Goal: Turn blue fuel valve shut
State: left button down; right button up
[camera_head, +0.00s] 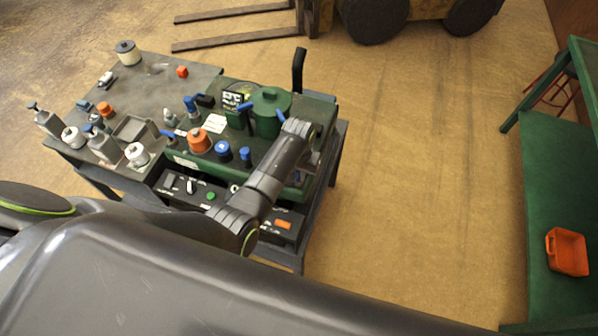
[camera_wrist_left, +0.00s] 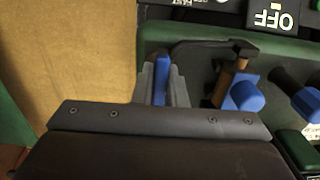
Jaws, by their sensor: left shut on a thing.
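In the left wrist view, my left gripper (camera_wrist_left: 163,84) is shut on the blue fuel valve (camera_wrist_left: 161,72), a narrow blue handle between its two grey fingers. The handle's lower part is hidden by the gripper body. In the head view, my left arm reaches over the right end of the green mower (camera_head: 318,112), and its wrist and forearm hide the held handle. Beside the jaws, in the left wrist view, a blue knob (camera_wrist_left: 243,97) sits by a brown stem and a black hose. My right gripper is not in view.
A green tank (camera_head: 270,112), an orange cap (camera_head: 199,141) and blue-topped parts (camera_head: 223,149) crowd the mower. A grey bench top (camera_head: 160,80) holds bottles and jars. The floor between is clear.

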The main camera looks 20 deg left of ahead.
pick_arm(q)
jog(key=shift+m, duration=0.4)
jog(key=m, duration=0.3)
jog(key=shift+m, duration=0.4)
jog(key=m, duration=0.4)
jog(key=shift+m, duration=0.3)
jog(key=m, duration=0.4)
jog(key=shift+w, duration=0.1)
jog(key=m, duration=0.4)
jog(key=shift+m, duration=0.3)
jog(key=shift+d, duration=0.1)
jog(key=c, duration=1.5)
grip_release()
jog(key=shift+o, duration=0.2)
